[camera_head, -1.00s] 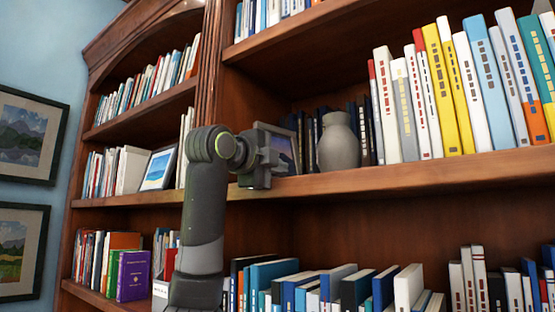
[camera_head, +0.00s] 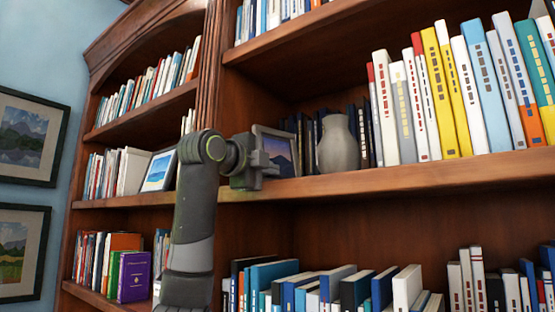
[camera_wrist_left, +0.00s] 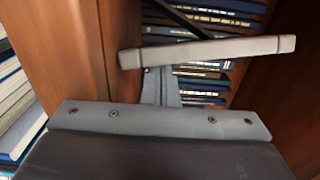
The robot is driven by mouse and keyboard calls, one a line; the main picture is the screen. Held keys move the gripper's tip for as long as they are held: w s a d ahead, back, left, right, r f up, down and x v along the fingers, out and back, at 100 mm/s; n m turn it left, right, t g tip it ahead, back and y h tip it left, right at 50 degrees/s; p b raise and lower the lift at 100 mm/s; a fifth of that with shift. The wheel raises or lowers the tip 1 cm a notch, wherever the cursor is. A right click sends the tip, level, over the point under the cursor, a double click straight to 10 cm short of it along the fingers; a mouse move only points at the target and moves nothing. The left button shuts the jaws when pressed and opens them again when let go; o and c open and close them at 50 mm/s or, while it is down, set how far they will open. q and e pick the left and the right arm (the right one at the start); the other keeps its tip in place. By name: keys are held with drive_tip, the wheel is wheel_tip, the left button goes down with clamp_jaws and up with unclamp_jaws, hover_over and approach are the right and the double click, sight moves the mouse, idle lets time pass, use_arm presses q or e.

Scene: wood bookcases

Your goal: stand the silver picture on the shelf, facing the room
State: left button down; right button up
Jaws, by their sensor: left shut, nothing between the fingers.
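The silver picture (camera_head: 284,152), a silver-grey frame around a dusky mountain scene, stands on the middle shelf (camera_head: 390,180), leaning slightly back with its image facing the room. My left gripper (camera_head: 262,172) is shut and empty, in front of the picture's lower left part, which it hides. I cannot tell whether it touches the frame. In the left wrist view, a pale bar, apparently the frame's top edge (camera_wrist_left: 210,52), crosses beyond the shut fingers (camera_wrist_left: 160,88); a dark strut runs behind it. My right gripper is not in view.
A grey vase (camera_head: 339,145) stands just right of the picture, with dark books (camera_head: 368,135) behind. Several tall books (camera_head: 460,90) fill the shelf further right. An upright divider (camera_head: 208,60) is at left; beyond it stands another framed picture (camera_head: 158,170).

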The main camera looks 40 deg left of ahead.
use_arm(q)
drive_tip(key=shift+s+a+r, duration=0.1)
drive_tip(key=shift+a+r, duration=0.05)
drive_tip(key=shift+a, duration=1.55)
drive_tip(key=shift+s+a+r, duration=0.1)
drive_tip(key=shift+a+r, duration=0.05)
drive_tip(key=shift+a, duration=1.55)
drive_tip(key=shift+d+f, duration=0.25)
drive_tip(key=shift+f, duration=0.15)
drive_tip(key=shift+w+d, duration=0.1)
drive_tip(key=shift+d, duration=0.2)
